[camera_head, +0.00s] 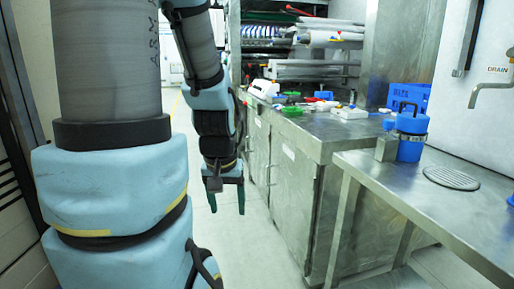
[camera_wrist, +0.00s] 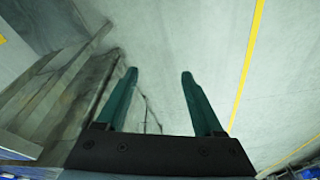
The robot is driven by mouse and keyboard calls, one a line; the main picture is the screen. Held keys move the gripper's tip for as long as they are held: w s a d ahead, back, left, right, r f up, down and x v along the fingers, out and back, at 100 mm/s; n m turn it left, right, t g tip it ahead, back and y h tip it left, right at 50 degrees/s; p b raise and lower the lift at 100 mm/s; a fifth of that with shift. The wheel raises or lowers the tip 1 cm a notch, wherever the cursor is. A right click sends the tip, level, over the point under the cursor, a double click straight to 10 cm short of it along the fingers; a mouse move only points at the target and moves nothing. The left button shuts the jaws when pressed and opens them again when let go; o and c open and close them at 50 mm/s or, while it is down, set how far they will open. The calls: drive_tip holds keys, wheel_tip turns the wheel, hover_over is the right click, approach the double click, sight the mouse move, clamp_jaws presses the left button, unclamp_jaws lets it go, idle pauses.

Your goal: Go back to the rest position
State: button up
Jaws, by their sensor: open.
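My gripper (camera_head: 227,195) hangs at the end of my arm in the head view, left of the steel cabinets, pointing down over the floor. In the wrist view my gripper (camera_wrist: 158,80) shows two green fingers spread apart with nothing between them. Only bare floor (camera_wrist: 185,35) lies beyond the fingertips. The gripper touches nothing that I can see.
A steel counter (camera_head: 318,138) on cabinets holds several small parts. In front of it at right, a steel table (camera_head: 440,205) carries a blue drum (camera_head: 411,135) and a round grate (camera_head: 452,178). A blue crate (camera_head: 405,95) stands behind. The floor aisle (camera_head: 235,240) is clear.

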wheel_tip(320, 180, up, 11)
drive_tip(key=s+g+p, duration=0.1)
drive_tip(key=p, duration=1.1)
drive_tip(key=shift+s+r, duration=0.2)
drive_tip(key=shift+s, duration=0.1)
